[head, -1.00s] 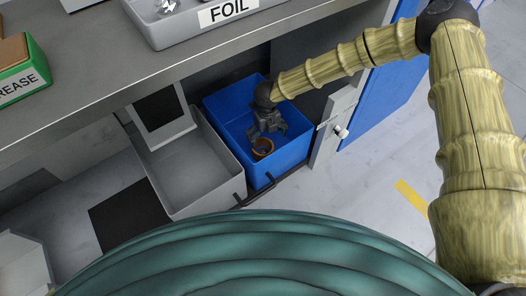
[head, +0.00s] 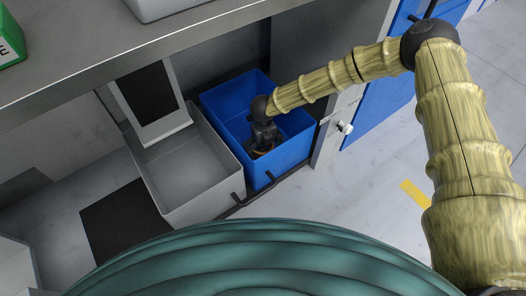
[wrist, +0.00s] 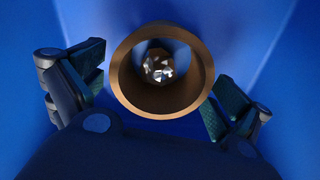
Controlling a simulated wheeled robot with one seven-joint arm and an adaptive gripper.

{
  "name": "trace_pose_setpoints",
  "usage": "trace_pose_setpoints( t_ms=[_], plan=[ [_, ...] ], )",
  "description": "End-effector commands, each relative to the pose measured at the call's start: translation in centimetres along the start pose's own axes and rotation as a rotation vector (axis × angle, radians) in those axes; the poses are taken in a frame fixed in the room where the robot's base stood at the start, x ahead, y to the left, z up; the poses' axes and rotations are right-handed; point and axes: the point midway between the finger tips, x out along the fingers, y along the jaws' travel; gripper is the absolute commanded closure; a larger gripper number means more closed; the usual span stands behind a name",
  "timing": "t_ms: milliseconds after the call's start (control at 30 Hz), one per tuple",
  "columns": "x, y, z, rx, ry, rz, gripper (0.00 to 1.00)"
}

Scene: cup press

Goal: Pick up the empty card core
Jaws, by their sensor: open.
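The card core is a brown ring-shaped tube (wrist: 125,84), seen end-on in the wrist view. Its bore is dark, and a crumpled silvery piece (wrist: 159,66) shows inside it or at its far end; I cannot tell which. My gripper (wrist: 160,95) is open, with one finger on each side of the core and a visible gap to both. In the head view my gripper (head: 264,143) is down inside the blue bin (head: 293,150), and it hides most of the core there.
A grey bin (head: 190,178) stands left of the blue bin, under the worktop (head: 130,50). The blue bin's walls surround my gripper closely. A grey post with a knob (head: 344,128) stands just right of the blue bin. Open floor lies further right.

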Motion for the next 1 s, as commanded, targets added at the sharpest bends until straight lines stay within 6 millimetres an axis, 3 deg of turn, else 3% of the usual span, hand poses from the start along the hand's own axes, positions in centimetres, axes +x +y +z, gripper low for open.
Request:
trace_pose_setpoints(
  t_ms=[67, 333, 600, 1000],
  plan=[
    [0.83, 0.02, 0.0, 0.0, 0.0, 0.0, 0.0],
    [0.83, 0.01, -0.01, 0.0, -0.001, 0.001, 0.0],
    [0.84, 0.0, -0.02, 0.0, 0.0, 0.001, 0.46],
    [0.27, 0.0, 0.01, 0.0, -0.001, 0.0, 0.46]
  ],
)
